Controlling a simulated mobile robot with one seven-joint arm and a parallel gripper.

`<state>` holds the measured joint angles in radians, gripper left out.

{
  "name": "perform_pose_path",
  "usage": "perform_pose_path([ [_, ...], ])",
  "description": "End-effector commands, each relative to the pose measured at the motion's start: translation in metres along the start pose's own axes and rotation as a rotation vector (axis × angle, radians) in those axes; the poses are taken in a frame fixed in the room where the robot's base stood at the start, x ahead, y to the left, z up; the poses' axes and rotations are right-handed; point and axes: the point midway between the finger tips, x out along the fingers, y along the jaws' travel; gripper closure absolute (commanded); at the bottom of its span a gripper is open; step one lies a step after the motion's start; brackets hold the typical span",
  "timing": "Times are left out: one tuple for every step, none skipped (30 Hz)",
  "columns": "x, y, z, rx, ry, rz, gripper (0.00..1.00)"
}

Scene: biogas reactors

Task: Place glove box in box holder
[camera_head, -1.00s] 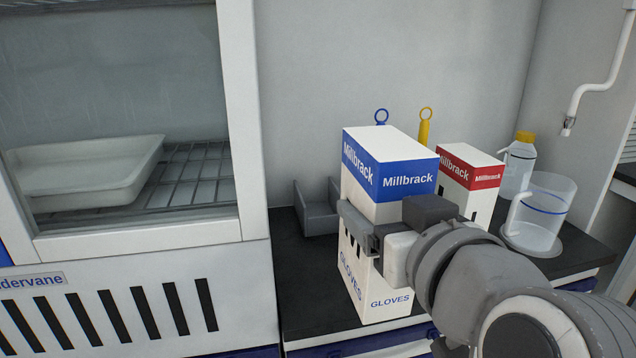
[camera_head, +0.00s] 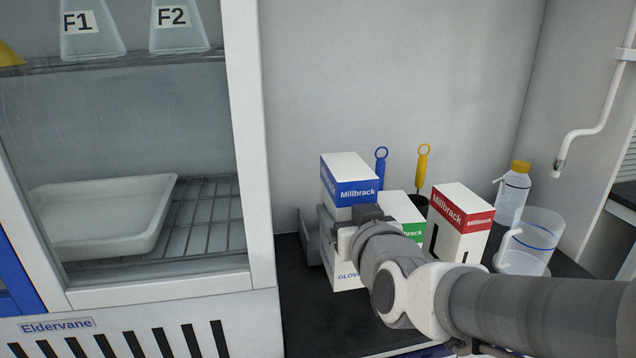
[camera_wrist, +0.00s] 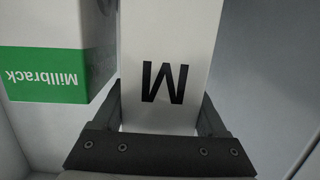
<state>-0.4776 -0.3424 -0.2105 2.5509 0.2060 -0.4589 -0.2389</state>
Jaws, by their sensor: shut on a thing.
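The blue-and-white Millbrack glove box (camera_head: 349,166) stands upright between the fingers of my gripper (camera_head: 350,228). In the wrist view my gripper (camera_wrist: 162,112) is shut on the white box (camera_wrist: 170,45), which shows a black letter M. The grey box holder (camera_head: 312,245) is on the black counter, just left of the held box. Most of the holder is hidden behind the box, so I cannot tell whether the box is inside it or just in front.
A green-banded Millbrack box (camera_head: 398,205) stands close right of the held box; it also shows in the wrist view (camera_wrist: 50,70). A red-banded box (camera_head: 460,225), a bottle (camera_head: 513,190) and a clear jug (camera_head: 530,245) stand farther right. A glass-fronted cabinet (camera_head: 258,150) borders the left.

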Motion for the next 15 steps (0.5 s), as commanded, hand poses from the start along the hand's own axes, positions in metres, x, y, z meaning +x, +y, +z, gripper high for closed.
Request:
perform_pose_path([
  [0.005, 0.0, -0.007, -0.002, -0.002, 0.001, 1.0],
  [0.008, 0.0, -0.008, -0.001, -0.003, 0.002, 1.0],
  [0.012, 0.001, -0.009, -0.001, -0.003, 0.004, 1.0],
  [0.014, 0.001, -0.009, -0.001, -0.003, 0.004, 1.0],
  [0.017, 0.001, -0.01, -0.001, -0.003, 0.004, 1.0],
  [0.021, 0.0, -0.011, -0.001, -0.003, 0.002, 1.0],
  [0.023, 0.0, -0.011, -0.002, -0.003, 0.002, 1.0],
  [0.026, 0.0, -0.011, -0.002, -0.003, 0.001, 1.0],
  [0.029, -0.001, -0.012, -0.003, -0.003, -0.001, 1.0],
  [0.031, 0.0, -0.013, -0.002, -0.002, 0.002, 1.0],
  [0.034, 0.001, -0.014, -0.002, -0.003, 0.004, 1.0],
  [0.037, 0.001, -0.015, -0.002, -0.002, 0.005, 1.0],
  [0.039, 0.001, -0.015, -0.003, -0.003, 0.005, 1.0],
  [0.041, 0.001, -0.016, -0.002, -0.002, 0.006, 1.0],
  [0.044, 0.001, -0.016, -0.002, -0.002, 0.006, 1.0],
])
